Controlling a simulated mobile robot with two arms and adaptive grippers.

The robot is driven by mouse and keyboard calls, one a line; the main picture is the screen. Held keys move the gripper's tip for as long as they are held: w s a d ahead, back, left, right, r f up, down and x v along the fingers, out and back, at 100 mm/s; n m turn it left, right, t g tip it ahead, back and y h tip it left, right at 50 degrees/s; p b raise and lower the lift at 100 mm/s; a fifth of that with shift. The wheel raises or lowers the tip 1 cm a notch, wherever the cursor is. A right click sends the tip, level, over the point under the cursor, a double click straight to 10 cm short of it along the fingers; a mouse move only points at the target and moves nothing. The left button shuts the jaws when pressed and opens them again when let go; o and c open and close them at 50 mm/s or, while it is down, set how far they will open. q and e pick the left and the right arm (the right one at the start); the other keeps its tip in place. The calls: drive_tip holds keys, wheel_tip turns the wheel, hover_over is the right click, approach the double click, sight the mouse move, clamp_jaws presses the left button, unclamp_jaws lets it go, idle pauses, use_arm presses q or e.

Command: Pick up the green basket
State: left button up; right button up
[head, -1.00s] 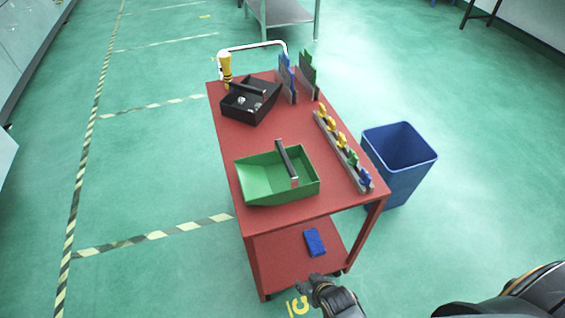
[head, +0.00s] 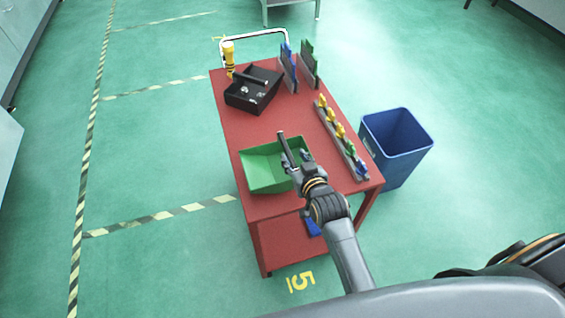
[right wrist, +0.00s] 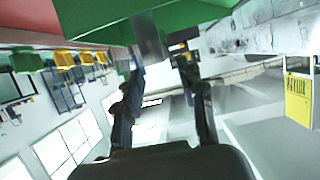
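The green basket (head: 262,172) sits upright near the front end of the red cart's top. Its bar handle (head: 283,147) runs lengthwise above it. My right gripper (head: 296,159) is at the near end of the handle, over the basket's right side, and hides part of both. In the right wrist view, the fingers of my right gripper (right wrist: 163,74) are apart, with the grey handle (right wrist: 150,42) just ahead of their tips and the green basket (right wrist: 100,20) above. I cannot tell whether they touch the handle. My left gripper is not in view.
The red cart (head: 245,125) also bears a black basket (head: 253,97), a yellow-and-black tool (head: 229,60), upright blue and green pieces, and a rack (head: 342,145) with yellow, green and blue pieces. A blue bin (head: 396,150) stands to the right. Floor to the left is clear.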

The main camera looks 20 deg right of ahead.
sight(288, 149)
drive_tip(key=shift+p+x, duration=0.7)
drive_tip(key=shift+x, duration=2.4)
drive_tip(key=shift+a, duration=0.15)
clamp_jaws()
